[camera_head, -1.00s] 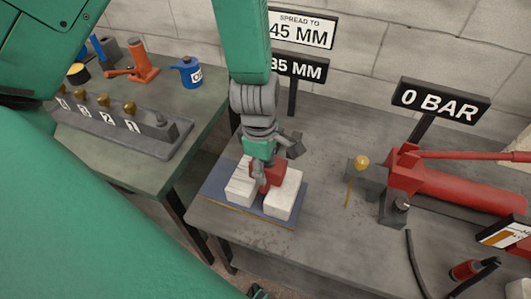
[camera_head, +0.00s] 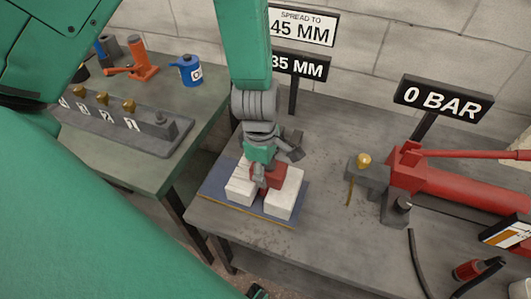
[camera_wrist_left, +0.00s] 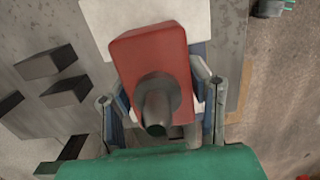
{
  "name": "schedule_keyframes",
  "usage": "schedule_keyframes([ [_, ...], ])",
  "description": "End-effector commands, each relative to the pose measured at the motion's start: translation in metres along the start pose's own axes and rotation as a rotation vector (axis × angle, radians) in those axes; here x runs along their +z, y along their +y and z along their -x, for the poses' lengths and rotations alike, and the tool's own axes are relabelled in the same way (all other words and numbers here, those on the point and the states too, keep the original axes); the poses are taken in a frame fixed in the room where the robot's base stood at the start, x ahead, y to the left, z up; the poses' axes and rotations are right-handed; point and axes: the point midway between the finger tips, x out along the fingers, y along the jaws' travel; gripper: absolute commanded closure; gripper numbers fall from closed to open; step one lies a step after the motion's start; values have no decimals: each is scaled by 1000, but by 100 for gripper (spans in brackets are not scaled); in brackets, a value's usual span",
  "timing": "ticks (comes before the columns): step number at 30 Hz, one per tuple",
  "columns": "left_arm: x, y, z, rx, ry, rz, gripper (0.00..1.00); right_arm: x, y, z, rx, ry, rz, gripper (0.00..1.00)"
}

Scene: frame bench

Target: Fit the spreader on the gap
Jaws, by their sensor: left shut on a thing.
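The red spreader (camera_head: 273,175) is at the gap between two white blocks, the left block (camera_head: 241,187) and the right block (camera_head: 284,198). The blocks sit on a blue mat (camera_head: 213,181). My left gripper (camera_head: 262,176) is shut on the spreader from above. In the left wrist view the spreader (camera_wrist_left: 145,48) shows as a red body with a grey round stub, between the fingers of my left gripper (camera_wrist_left: 160,95). A white block (camera_wrist_left: 175,15) shows behind it. I cannot tell how deep the spreader sits in the gap. My right gripper is not seen.
A red hand pump (camera_head: 460,185) stands at right beside a grey block with a brass knob (camera_head: 364,160). Signs read "0 BAR" (camera_head: 443,98), "SPREAD TO 45 MM" (camera_head: 304,26) and "35 MM" (camera_head: 299,66). A hose (camera_head: 418,262) and red coupler (camera_head: 468,270) lie front right.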

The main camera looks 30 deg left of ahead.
Motion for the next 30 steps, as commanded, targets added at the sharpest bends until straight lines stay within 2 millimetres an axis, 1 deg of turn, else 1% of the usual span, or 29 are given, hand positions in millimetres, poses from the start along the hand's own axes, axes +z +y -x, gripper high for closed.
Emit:
schedule_keyframes([
  [1,4,0,-1,0,-6,-4,100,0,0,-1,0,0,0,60],
  [13,4,0,-10,-1,-6,-4,100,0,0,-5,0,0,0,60],
  [14,4,0,-10,-1,-6,-4,54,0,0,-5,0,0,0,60],
  [15,3,0,-10,-1,-6,-4,40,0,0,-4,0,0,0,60],
  [16,3,0,-9,-1,-5,-4,33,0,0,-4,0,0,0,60],
  [26,-1,0,-9,-2,-4,-2,33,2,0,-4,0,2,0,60],
  [30,-1,1,4,1,-4,-4,33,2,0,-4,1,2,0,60],
])
